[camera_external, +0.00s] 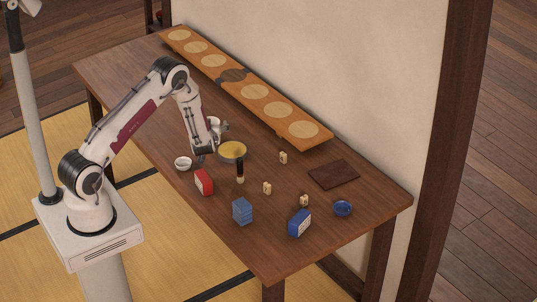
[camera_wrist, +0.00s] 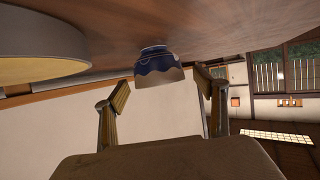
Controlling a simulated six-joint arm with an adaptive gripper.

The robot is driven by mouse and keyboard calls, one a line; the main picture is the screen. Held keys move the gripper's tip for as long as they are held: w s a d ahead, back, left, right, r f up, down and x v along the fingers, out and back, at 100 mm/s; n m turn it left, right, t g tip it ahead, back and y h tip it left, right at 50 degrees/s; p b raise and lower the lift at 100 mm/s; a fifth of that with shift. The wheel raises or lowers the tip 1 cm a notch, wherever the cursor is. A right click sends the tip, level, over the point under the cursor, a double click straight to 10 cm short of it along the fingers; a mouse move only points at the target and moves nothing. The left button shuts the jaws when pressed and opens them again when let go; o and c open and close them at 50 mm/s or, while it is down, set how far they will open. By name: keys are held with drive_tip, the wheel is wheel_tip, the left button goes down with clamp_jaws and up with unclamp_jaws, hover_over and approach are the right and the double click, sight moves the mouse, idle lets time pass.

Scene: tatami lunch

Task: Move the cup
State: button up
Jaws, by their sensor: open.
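A cup (camera_wrist: 158,65), dark blue with a wavy pale band at its rim, shows in the wrist view, where the picture is upside down. It stands upright on the table ahead of my gripper, between the lines of the two fingers and apart from them. In the external view a pale cup-like thing (camera_external: 214,121) shows beside my wrist, partly hidden by it; it appears to be the same cup. My gripper (camera_external: 207,152) is low over the table, open and empty. Its two fingers (camera_wrist: 162,98) stand wide apart in the wrist view.
A yellow-filled bowl (camera_external: 232,149) is close beside my gripper. A small white bowl (camera_external: 183,163), a red box (camera_external: 204,182) and a dark upright bottle (camera_external: 240,172) are near. Blue boxes (camera_external: 242,211) and a blue bowl (camera_external: 343,208) stand farther right. A long board (camera_external: 253,94) runs along the wall.

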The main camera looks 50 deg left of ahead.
drive_tip(key=shift+v, duration=2.6)
drive_tip(key=shift+w+d+r, duration=0.35)
drive_tip(key=shift+r, duration=0.15)
drive_tip(key=s+d+r+m+t+h, duration=0.25)
drive_tip(key=d+r+m+h, duration=0.55)
drive_tip(key=d+r, duration=1.3)
drive_tip(key=s+d+r+g+h, duration=0.1)
drive_tip(key=s+d+r+h, duration=0.1)
drive_tip(key=s+r, duration=0.35)
drive_tip(key=s+d+r+g+h, duration=0.1)
drive_tip(key=s+d+r+h, duration=0.1)
drive_tip(key=s, duration=0.7)
drive_tip(key=s+m+g+y, duration=0.1)
drive_tip(key=s+m+g, duration=0.1)
drive_tip(key=s, duration=1.7)
drive_tip(key=shift+s+a+m, duration=0.2)
drive_tip(key=shift+m, duration=0.3)
